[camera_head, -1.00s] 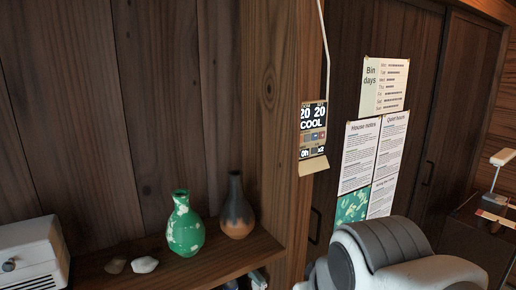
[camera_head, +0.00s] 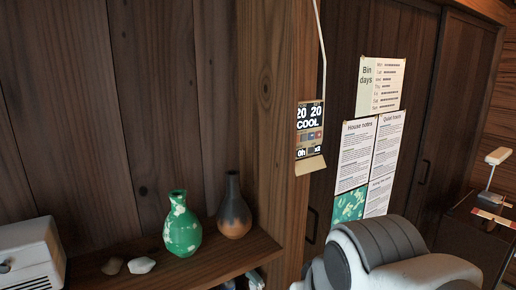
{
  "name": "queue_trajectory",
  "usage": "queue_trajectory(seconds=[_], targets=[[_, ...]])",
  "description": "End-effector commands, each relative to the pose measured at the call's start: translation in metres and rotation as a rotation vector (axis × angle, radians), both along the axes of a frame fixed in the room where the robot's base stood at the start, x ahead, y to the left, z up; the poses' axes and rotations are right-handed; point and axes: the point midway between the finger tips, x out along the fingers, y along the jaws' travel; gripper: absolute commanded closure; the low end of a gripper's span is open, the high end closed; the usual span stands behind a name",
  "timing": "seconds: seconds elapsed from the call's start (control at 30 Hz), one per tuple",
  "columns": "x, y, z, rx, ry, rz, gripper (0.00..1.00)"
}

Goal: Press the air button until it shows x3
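A small control panel (camera_head: 309,132) hangs on the wooden post, with a cord running up from it. Its dark display reads "20 20" and "COOL". Below that is a row of small buttons (camera_head: 310,136), one reddish and others bluish or grey, too small to read. The bottom line shows "0h" at left and what looks like "x2" at right. A tan flap (camera_head: 310,165) juts out under the panel. My white and grey arm fills the lower right; my gripper is not in view, and nothing is seen touching the panel.
A shelf (camera_head: 200,262) at lower left holds a green vase (camera_head: 182,228), a dark and orange vase (camera_head: 234,212), stones (camera_head: 141,265) and a white box-shaped device (camera_head: 30,255). Paper notices (camera_head: 369,155) hang right of the post. A lamp (camera_head: 495,170) stands at far right.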

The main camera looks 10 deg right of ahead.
Motion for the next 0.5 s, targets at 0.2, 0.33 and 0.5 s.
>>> queue_trajectory(seconds=[0.2,0.33,0.5], targets=[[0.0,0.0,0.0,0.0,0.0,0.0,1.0],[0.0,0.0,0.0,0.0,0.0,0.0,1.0],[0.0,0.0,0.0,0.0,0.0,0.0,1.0]])
